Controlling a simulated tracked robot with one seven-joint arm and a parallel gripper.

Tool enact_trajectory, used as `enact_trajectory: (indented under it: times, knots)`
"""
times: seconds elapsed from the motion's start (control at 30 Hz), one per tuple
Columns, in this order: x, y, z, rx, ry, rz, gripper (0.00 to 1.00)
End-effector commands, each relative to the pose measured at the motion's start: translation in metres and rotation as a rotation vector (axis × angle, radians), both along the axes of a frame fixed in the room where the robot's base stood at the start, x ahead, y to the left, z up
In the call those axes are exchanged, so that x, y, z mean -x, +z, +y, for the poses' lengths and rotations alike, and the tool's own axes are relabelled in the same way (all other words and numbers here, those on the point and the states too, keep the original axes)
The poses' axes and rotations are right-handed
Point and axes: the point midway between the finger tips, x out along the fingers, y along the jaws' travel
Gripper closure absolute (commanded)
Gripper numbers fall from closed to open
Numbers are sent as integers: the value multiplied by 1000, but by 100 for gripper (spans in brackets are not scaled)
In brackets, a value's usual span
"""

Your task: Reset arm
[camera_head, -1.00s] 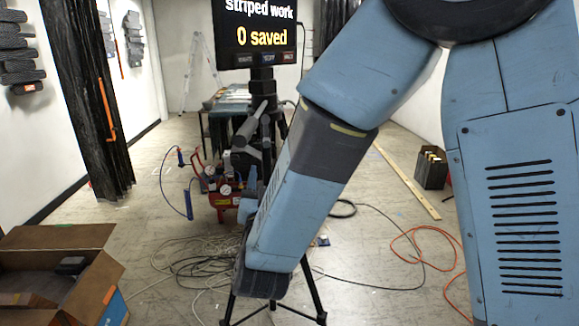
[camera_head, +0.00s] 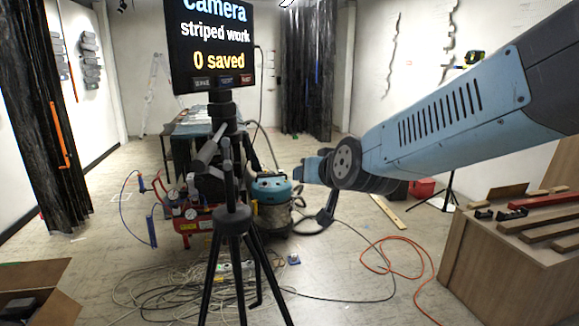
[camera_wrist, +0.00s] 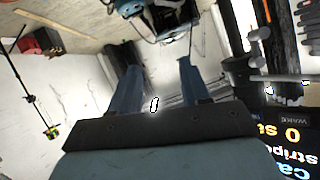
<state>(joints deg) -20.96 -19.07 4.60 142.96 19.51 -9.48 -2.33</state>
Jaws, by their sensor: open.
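My blue arm (camera_head: 430,125) reaches in from the upper right of the head view, and its near joint stands in front of the room's middle. My gripper (camera_wrist: 158,68) shows in the wrist view as two blue fingers held well apart, with nothing between them. The wrist view is turned upside down. In the head view I cannot clearly make out the fingers.
A screen (camera_head: 219,42) on a black tripod (camera_head: 233,222) stands close, left of my arm. Behind are a red compressor (camera_head: 188,222) and a blue vacuum (camera_head: 270,188). A wooden bench (camera_head: 510,255) is at right, a cardboard box (camera_head: 55,285) at lower left. Cables cover the floor.

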Motion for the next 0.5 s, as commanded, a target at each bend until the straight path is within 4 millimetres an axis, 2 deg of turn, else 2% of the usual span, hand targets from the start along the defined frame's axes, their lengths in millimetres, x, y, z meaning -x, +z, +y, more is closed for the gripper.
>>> enact_trajectory:
  times: [0.03, 0.27, 0.5]
  knots:
    - [7, 3, -17, 19, -9, 32, 54]
    - [56, 0, -83, 130, -40, 222, 54]
    - [125, -6, -150, 235, -116, 435, 54]
